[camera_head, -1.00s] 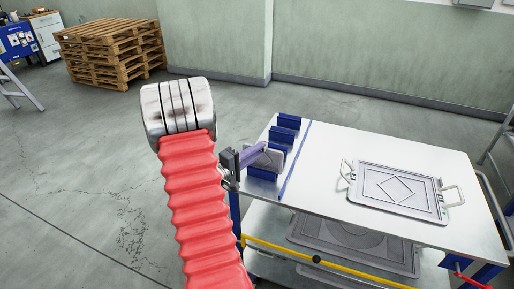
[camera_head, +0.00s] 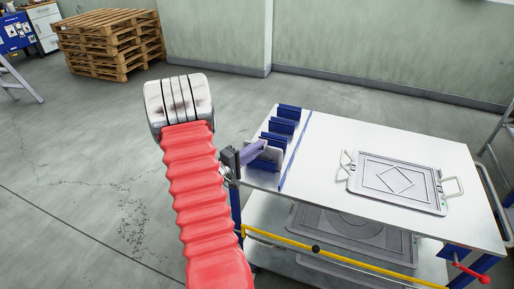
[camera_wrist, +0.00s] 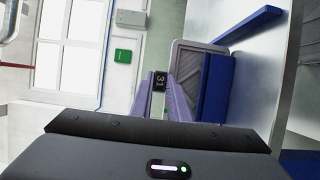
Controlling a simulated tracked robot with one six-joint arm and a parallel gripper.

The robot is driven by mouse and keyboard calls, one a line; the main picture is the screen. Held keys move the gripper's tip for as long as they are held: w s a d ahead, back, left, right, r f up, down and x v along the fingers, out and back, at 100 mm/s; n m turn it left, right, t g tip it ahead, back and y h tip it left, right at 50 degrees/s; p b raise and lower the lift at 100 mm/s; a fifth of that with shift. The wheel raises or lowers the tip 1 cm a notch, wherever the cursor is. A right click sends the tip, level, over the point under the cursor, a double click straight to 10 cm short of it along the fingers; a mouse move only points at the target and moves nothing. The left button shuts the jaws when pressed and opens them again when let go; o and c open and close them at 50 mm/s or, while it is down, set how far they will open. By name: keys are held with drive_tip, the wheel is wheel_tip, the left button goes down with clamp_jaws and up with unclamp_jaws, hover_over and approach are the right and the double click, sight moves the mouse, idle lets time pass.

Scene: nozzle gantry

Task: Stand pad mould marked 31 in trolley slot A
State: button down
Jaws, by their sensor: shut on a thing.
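My gripper (camera_head: 262,147) has purple fingers and is shut on the pad mould marked 31, a small grey plate (camera_head: 278,154), at the trolley's left end. In the wrist view the black tag with 31 (camera_wrist: 160,81) shows between the fingertips (camera_wrist: 171,99). The mould's grey face (camera_wrist: 188,62) is partly hidden by a blue divider (camera_wrist: 215,88). In the head view the mould is among the blue dividers (camera_head: 287,112), mostly hidden by the front one (camera_head: 264,161). I cannot tell whether it touches the slot bottom. No slot letter is readable.
The white trolley top (camera_head: 330,135) has a blue line beside the dividers. A large grey plate with handles (camera_head: 400,182) lies on its right part. More plates lie on the lower shelf (camera_head: 352,235). A yellow bar (camera_head: 330,253) crosses the front. Pallets (camera_head: 110,45) stand far behind.

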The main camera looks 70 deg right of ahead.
drive_tip(key=c, duration=1.6)
unclamp_jaws()
drive_tip(key=v, duration=1.3)
drive_tip(key=shift+w+a, duration=0.15)
drive_tip(key=shift+a, duration=0.2)
